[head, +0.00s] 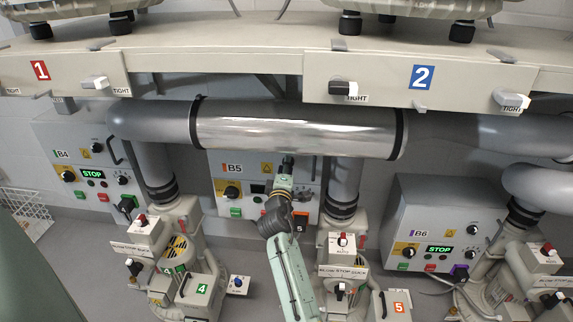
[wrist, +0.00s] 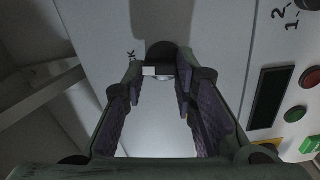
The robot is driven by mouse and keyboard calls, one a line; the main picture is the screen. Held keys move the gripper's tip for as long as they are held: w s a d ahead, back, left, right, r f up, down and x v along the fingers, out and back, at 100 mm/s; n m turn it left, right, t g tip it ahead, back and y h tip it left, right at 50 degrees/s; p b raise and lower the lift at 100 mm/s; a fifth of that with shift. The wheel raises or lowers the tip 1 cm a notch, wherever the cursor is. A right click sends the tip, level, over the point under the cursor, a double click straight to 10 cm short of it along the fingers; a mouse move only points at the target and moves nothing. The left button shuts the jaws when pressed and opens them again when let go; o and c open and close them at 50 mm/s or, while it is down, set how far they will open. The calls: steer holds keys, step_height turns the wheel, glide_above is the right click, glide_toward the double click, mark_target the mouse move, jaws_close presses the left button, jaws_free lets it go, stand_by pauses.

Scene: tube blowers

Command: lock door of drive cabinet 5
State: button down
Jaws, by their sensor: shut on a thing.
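Drive cabinet 5, labelled B5 (head: 222,170), is a grey box on the wall below the large pipe, in the middle of the head view. My arm covers part of its front. My gripper (head: 287,163) is at the upper right of that front. In the wrist view my gripper (wrist: 159,82) has its purple-padded fingers on either side of a dark knob (wrist: 164,49) with a pale marker, on the light cabinet face (wrist: 222,50). The jaws are shut on this knob. A partly hidden label ending in K lies beside it. How far the knob is turned is hard to tell.
Cabinet B4 (head: 75,133) stands left and cabinet B6 (head: 470,215) right, both showing STOP. A shiny pipe (head: 290,130) runs just above my gripper. Blower units 4 (head: 185,290) and 5 (head: 345,250) stand either side of my arm.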

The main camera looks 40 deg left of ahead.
steer(key=shift+n+p, duration=0.4)
steer(key=shift+n, duration=0.5)
steer(key=c, duration=1.3)
jaws_free()
steer(key=v, duration=1.2)
steer(key=shift+f, duration=0.1)
